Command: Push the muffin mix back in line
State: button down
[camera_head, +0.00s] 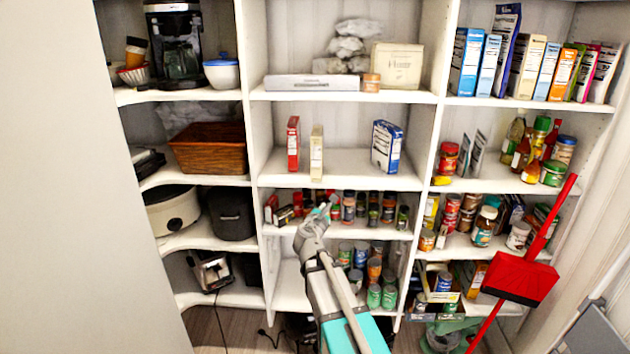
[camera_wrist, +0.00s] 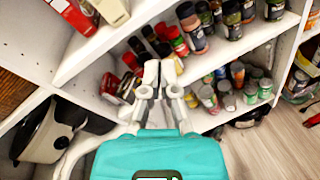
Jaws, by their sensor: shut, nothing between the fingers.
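On the middle shelf in the head view stand a red box (camera_head: 293,143), a cream box (camera_head: 316,153) and a blue box (camera_head: 387,147). The cream box stands at the shelf's front edge, farther forward than the other two. I cannot read which is the muffin mix; the forward cream box looks likeliest. In the wrist view the cream box (camera_wrist: 114,10) and red box (camera_wrist: 74,14) are cut off at the upper left. My gripper (camera_head: 327,206) is shut and empty, below the cream box, in front of the spice shelf. Its fingers show in the wrist view (camera_wrist: 160,76).
Spice jars (camera_head: 362,207) crowd the shelf behind my gripper. The middle shelf (camera_head: 345,170) has bare room between the cream and blue boxes. A red dustpan (camera_head: 520,278) stands at the right. A wicker basket (camera_head: 208,148) sits on the left shelf.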

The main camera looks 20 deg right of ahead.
aim_at(315, 175)
jog(key=w+a+n, duration=0.1)
jog(key=n, duration=0.1)
jog(key=w+a+r+n+t+y, duration=0.1)
jog(key=n, duration=0.1)
jog(key=w+a+r+n+t+y, duration=0.1)
jog(key=n, duration=0.2)
jog(key=shift+w, duration=0.25)
jog(key=shift+w, duration=0.1)
jog(key=x, duration=1.4)
jog(key=shift+a+r, duration=0.1)
jog(key=shift+r, duration=0.1)
jog(key=shift+x, duration=2)
jog(key=v, duration=1.4)
jog(key=shift+f, duration=0.2)
